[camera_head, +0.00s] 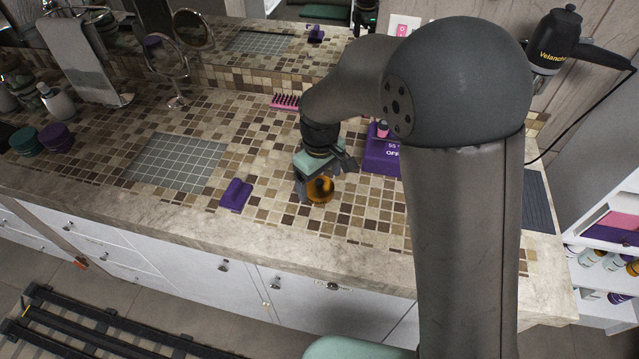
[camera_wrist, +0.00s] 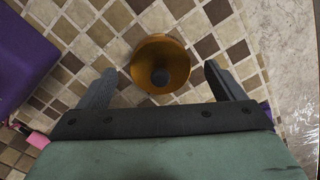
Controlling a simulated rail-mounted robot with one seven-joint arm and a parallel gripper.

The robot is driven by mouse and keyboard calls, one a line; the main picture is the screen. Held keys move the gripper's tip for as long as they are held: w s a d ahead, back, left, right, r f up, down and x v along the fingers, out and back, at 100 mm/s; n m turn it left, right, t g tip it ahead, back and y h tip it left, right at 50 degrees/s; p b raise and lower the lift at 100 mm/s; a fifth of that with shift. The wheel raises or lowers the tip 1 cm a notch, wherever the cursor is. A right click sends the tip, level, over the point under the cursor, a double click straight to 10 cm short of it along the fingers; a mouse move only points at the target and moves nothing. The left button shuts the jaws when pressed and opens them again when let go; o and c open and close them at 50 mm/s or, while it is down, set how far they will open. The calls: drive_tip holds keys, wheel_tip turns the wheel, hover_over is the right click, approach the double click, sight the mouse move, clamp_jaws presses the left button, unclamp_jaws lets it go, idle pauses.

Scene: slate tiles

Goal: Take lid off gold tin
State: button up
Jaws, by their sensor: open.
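The gold tin (camera_head: 320,194) stands on the tiled counter, near its front edge. It also shows in the wrist view (camera_wrist: 146,76) as a round gold shape with a dark round knob (camera_wrist: 160,76) at its middle. I cannot make out the seam between lid and body. My gripper (camera_head: 315,186) is over the tin, pointing down. In the wrist view my gripper (camera_wrist: 158,72) is open, with one dark finger on each side of the tin. Gaps show between both fingers and the tin, and nothing is held.
A purple display box (camera_head: 380,161) stands just right of my gripper. A purple item (camera_head: 236,194) lies to the left, near the front edge. A pink brush (camera_head: 285,101) lies behind. A grey grid mat (camera_head: 178,162) and a round mirror (camera_head: 165,57) are farther left. Tiles around the tin are clear.

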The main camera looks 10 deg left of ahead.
drive_tip(key=c, duration=1)
drive_tip(key=shift+c, duration=0.3)
